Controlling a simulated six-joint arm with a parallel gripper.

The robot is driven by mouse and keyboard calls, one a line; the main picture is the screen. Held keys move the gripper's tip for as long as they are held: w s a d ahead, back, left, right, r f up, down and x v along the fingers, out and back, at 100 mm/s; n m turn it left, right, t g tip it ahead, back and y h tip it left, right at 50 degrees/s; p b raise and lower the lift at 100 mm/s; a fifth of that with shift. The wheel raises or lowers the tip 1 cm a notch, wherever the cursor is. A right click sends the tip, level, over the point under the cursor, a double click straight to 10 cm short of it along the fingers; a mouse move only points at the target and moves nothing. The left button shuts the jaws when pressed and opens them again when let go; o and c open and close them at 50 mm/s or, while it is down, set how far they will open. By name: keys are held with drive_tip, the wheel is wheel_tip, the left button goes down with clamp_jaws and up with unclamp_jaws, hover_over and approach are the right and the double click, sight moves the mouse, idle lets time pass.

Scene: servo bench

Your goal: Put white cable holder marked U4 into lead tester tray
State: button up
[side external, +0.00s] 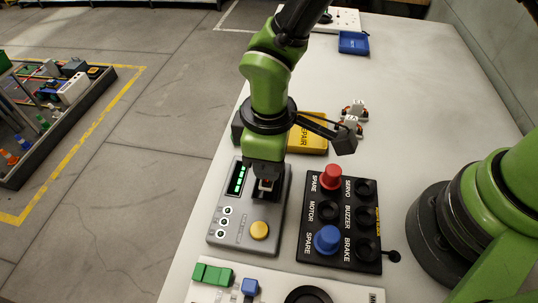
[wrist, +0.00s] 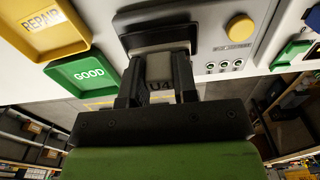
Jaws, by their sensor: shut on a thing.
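My gripper (side external: 266,186) is over the upper end of the grey lead tester (side external: 238,232), beside its green-lit display. In the wrist view, my gripper (wrist: 157,88) is shut on a white cable holder (wrist: 159,68) marked U4, with one finger on each side. The holder's far end is at the dark tester tray (wrist: 133,22), overlapping it in the picture. I cannot tell whether the holder touches the tray floor. In the side view, my gripper hides most of the holder and the tray.
A yellow REPAIR tray (wrist: 43,25) and a green GOOD tray (wrist: 85,74) lie beside the tester. Two white holders (side external: 353,115) stand near the REPAIR tray. A black panel (side external: 341,220) with red and blue caps is right of the tester.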

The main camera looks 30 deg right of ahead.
drive_tip(key=shift+f, duration=1.05)
idle(2.2)
drive_tip(key=o, duration=1)
drive_tip(key=shift+r, duration=2.5)
drive_tip(key=shift+r, duration=2.05)
